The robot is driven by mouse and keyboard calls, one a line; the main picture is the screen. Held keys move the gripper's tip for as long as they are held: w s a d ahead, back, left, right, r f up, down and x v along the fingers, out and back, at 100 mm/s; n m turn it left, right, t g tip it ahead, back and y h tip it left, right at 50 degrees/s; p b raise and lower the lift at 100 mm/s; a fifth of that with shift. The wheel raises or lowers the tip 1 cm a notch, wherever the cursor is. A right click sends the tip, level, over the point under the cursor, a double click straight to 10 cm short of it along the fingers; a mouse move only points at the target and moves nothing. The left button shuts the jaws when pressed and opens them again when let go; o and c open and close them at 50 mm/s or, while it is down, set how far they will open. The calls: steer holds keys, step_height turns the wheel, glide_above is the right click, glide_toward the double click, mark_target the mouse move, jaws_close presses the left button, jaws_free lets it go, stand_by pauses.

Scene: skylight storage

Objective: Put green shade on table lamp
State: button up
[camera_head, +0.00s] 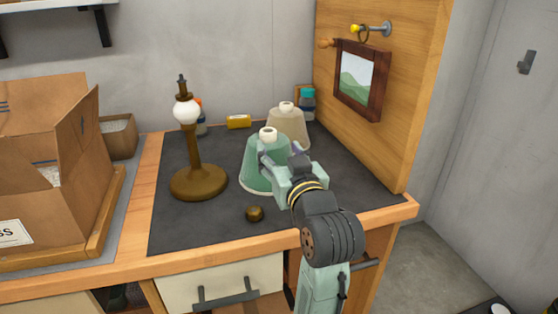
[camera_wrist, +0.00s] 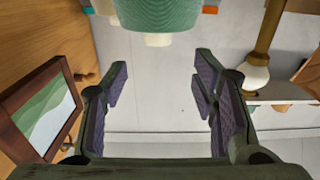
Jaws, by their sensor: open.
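The green shade (camera_head: 256,178) stands upright on the dark mat, with a cream collar on top. The lamp also shows in the wrist view (camera_wrist: 258,70). My gripper (camera_head: 281,158) is open and empty by the upper right of the shade; its two fingers are spread in the wrist view (camera_wrist: 162,95). It partly hides the shade.
A beige shade (camera_head: 288,128) stands behind the green one. A small brass knob (camera_head: 254,213) lies on the mat (camera_head: 190,235) in front. A framed picture (camera_head: 357,80) hangs on the wooden panel at right. An open cardboard box (camera_head: 45,180) stands at left.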

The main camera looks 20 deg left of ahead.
mark_target(270, 134)
steer(key=p+x, duration=0.2)
steer(key=x, duration=0.8)
steer(key=shift+w+a+f, duration=0.1)
steer(key=shift+w+f, duration=0.05)
steer(key=shift+w, duration=0.2)
steer(key=shift+c, duration=0.2)
jaws_close()
